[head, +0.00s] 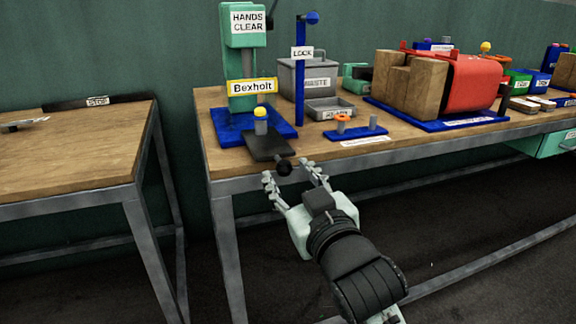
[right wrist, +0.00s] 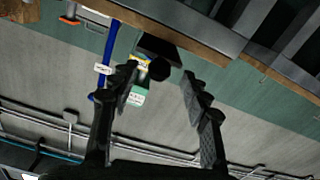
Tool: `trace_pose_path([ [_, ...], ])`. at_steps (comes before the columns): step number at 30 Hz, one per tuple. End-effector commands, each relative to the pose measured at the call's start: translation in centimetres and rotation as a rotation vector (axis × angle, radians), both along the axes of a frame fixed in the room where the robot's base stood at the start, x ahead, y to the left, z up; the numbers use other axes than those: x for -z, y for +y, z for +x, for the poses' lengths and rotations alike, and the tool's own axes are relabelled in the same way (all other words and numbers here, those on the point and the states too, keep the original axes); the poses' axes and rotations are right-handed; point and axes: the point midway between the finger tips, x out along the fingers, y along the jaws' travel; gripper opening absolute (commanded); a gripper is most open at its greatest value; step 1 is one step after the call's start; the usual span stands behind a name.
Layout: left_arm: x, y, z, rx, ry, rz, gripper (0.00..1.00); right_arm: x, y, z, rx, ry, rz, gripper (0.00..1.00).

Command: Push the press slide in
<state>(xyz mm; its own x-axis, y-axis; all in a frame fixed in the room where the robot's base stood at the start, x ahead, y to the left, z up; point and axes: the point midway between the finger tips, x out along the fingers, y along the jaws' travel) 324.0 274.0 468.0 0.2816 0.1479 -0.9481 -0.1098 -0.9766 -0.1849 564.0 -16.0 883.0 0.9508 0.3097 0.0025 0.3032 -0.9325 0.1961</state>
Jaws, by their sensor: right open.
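A yellow-topped piece (head: 261,120) stands on the slide. The slide's round black knob (head: 284,168) faces me. My right gripper (head: 296,176) is open, with its fingers on either side of the knob. In the right wrist view the knob (right wrist: 159,69) shows between the open fingers, near their tips. My left gripper is not in view.
A blue lock post (head: 301,70), a grey waste bin (head: 308,78) and a small tray (head: 331,108) stand right of the press. A large red and wooden fixture (head: 470,82) is farther right. A gap separates this bench from the left bench (head: 70,150).

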Motion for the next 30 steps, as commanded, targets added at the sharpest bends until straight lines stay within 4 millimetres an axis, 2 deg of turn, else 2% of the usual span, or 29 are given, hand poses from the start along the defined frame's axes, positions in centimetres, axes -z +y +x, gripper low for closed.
trace_pose_path([
  [3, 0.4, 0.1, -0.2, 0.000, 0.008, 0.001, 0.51, 0.0, 0.6, 1.8, 0.000, 0.001, 0.000, 0.47],
  [7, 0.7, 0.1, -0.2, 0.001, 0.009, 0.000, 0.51, 0.0, 1.0, 3.1, 0.000, 0.001, 0.000, 0.47],
  [18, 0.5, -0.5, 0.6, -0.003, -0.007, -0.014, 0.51, 0.1, 1.2, 3.6, 0.000, 0.002, 0.000, 0.46],
  [27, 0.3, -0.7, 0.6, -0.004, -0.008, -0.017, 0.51, 0.1, 1.2, 3.6, 0.000, 0.003, 0.000, 0.09],
  [30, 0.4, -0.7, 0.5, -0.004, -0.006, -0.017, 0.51, 0.1, 1.2, 3.6, 0.000, 0.003, 0.000, 0.00],
])
